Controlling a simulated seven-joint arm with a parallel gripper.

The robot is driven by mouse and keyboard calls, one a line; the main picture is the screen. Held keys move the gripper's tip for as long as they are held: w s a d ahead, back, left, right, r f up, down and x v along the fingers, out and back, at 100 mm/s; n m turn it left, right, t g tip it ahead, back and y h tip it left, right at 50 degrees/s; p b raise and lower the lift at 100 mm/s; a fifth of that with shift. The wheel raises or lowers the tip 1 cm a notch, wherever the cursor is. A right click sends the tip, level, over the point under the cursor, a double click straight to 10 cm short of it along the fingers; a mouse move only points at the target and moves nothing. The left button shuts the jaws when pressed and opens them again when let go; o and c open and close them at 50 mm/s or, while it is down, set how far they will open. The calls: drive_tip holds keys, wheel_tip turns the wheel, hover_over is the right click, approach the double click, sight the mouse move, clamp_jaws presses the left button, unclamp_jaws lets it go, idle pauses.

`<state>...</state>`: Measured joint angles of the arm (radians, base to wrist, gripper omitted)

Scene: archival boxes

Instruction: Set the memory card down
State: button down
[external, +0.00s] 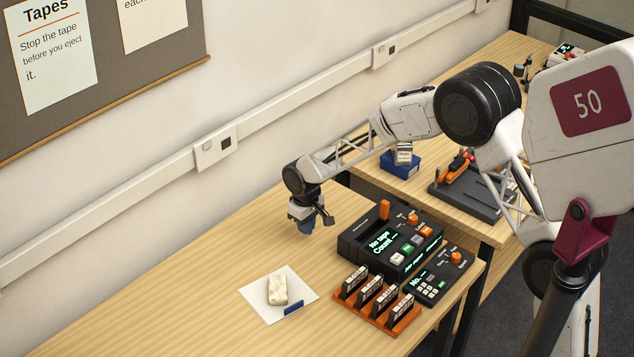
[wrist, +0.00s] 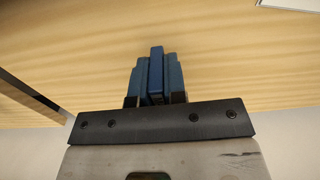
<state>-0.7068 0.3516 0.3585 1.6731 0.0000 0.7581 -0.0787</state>
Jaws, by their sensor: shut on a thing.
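My gripper (external: 304,215) hangs over the bare wood at the left of the black tape machine, pointing down, a little above the table. In the wrist view the gripper (wrist: 157,85) is shut on a slim blue piece, the memory card (wrist: 156,65), which stands between the two blue fingers and reaches a little past their tips. In the external view the card cannot be told apart from the blue fingers.
A white sheet (external: 259,307) with a pale block (external: 277,290) and a small blue strip (external: 293,308) lies in front. An orange rack (external: 375,318) of cartridges stands beside the black machine (external: 352,245). The table's left part is clear. A blue box (external: 399,170) stands on the far table.

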sight(307, 242)
drive_tip(key=shift+f, duration=1.85)
drive_tip(key=shift+f, duration=0.1)
drive_tip(key=c, duration=1.2)
unclamp_jaws()
drive_tip(key=shift+o, duration=0.2)
wheel_tip(307, 242, up, 12)
drive_tip(key=shift+r, duration=0.1)
